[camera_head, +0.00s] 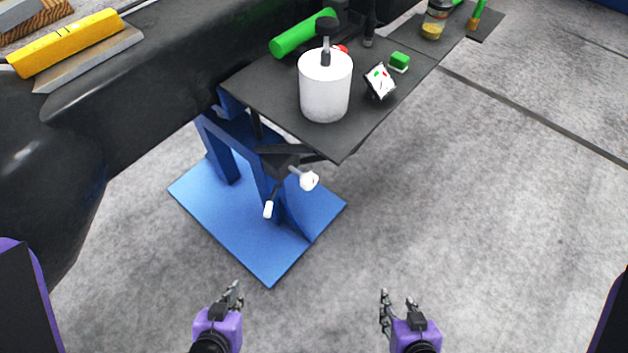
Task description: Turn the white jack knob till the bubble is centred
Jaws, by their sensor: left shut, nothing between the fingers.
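A white knob (309,181) sits on a short shaft below the near edge of a dark platform, on a blue stand (240,215). A smaller white handle end (268,209) hangs lower left of it. I cannot tell for sure which is the jack knob. A yellow level (66,43) lies along a grey metal bar at the upper left; its bubble cannot be made out. My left gripper (236,289) is shut and empty, below and apart from the blue stand. My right gripper (397,297) looks open and empty, low at the right of centre, touching nothing.
The dark platform (265,85) carries a white cylinder (325,92), a green cylinder (300,34), a green block (399,61) and a marked white block (380,81). A jar (435,20) stands farther back. A large black casting (60,140) fills the left. The grey floor at right is clear.

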